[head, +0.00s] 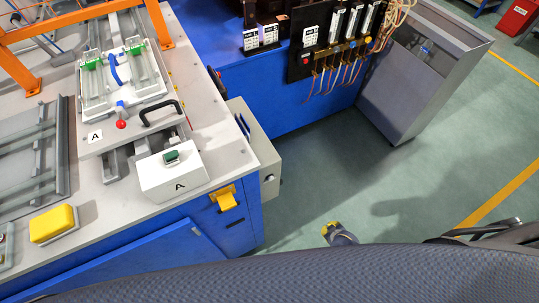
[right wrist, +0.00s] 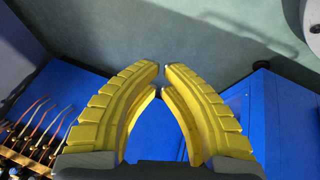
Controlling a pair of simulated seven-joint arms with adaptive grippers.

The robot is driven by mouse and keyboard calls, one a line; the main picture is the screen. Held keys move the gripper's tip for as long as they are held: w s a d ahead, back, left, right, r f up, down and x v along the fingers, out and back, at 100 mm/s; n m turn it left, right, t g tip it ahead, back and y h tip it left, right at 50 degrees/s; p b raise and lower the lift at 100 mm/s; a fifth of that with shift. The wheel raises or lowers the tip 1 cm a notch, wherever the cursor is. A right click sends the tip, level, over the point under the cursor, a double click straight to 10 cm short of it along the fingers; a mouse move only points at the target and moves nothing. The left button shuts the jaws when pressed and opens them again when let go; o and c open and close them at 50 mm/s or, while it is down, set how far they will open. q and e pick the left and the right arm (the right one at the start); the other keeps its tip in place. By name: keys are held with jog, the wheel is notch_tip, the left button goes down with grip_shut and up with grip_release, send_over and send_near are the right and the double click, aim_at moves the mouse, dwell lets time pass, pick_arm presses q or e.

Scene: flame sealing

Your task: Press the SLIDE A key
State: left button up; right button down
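My left gripper is not in view.
Behind the box are a slide fixture (head: 122,85) with a black handle (head: 161,113) and red knob (head: 121,124). A yellow block (head: 53,224) lies at the bench's left front. A yellow bracket (head: 228,201) juts from the cabinet. A grey cabinet (head: 415,80) stands right; floor between is clear.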

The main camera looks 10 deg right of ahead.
jog(key=w+a+r+n+t+y, duration=0.1)
jog(key=w+r+n+t+y, duration=0.25)
jog(key=w+r, duration=1)
jog(key=w+a+r+n+t+y, duration=0.1)
jog(key=w+r+n+t+y, duration=0.2)
jog(key=w+r, duration=1)
jog(key=w+a+r+n+g+y, duration=0.2)
jog(key=w+a+r+n+y, duration=0.3)
jog(key=a+r+n+y, duration=0.5)
jog(key=s+a+r+n+g+y, duration=0.2)
jog(key=s+r+g, duration=0.2)
jog(key=s, duration=0.2)
jog(key=shift+s+r+g, duration=0.2)
jog(key=shift+g, duration=0.15)
jog(key=shift+a, duration=0.15)
jog(key=s+a, duration=0.3)
jog(key=a, duration=0.5)
